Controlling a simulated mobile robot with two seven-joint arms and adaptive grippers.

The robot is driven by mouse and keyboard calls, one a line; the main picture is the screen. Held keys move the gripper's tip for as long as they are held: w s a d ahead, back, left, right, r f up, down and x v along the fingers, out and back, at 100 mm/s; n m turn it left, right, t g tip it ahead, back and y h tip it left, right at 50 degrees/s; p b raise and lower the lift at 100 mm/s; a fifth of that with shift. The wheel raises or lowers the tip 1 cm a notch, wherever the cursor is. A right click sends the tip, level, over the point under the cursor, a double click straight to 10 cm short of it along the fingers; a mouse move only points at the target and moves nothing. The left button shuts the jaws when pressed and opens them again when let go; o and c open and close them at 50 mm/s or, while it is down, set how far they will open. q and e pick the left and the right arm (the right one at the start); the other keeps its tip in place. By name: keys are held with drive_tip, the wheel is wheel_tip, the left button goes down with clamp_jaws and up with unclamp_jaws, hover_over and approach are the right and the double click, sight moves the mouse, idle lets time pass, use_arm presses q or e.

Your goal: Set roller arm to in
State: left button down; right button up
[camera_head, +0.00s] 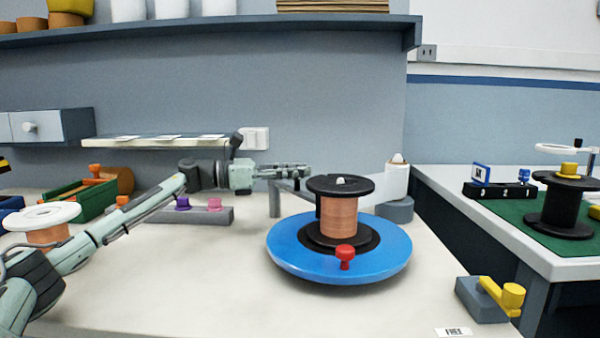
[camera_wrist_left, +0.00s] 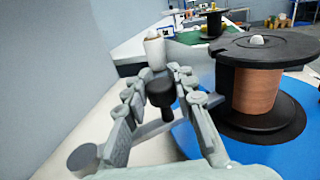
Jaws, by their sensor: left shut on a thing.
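The roller arm (camera_head: 290,184) is a grey bar on a short grey post (camera_head: 275,204), left of the copper spool. My left gripper (camera_head: 306,171) reaches in from the left above it. In the left wrist view my left gripper (camera_wrist_left: 163,84) is shut on a dark, upright cylinder (camera_wrist_left: 161,95), which appears to be the arm's roller end. The post's round top (camera_wrist_left: 82,157) shows there at lower left. The fingers partly hide the bar. My right gripper is in neither view.
The copper spool (camera_head: 339,218) stands on a blue turntable (camera_head: 285,257) with a red knob (camera_head: 345,257), close to the right of my gripper. A white cone (camera_head: 396,182) stands behind. A yellow lever (camera_head: 502,293) is at front right.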

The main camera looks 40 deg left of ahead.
use_arm(q)
drive_tip(key=shift+a, duration=0.1)
drive_tip(key=c, duration=1.3)
unclamp_jaws()
drive_tip(key=shift+s+a, duration=0.15)
drive_tip(key=shift+s, duration=0.05)
drive_tip(key=shift+c, duration=0.2)
drive_tip(key=shift+o, duration=0.6)
drive_tip(key=v, duration=1.1)
drive_tip(key=shift+s+a, duration=0.2)
drive_tip(key=shift+s, duration=0.15)
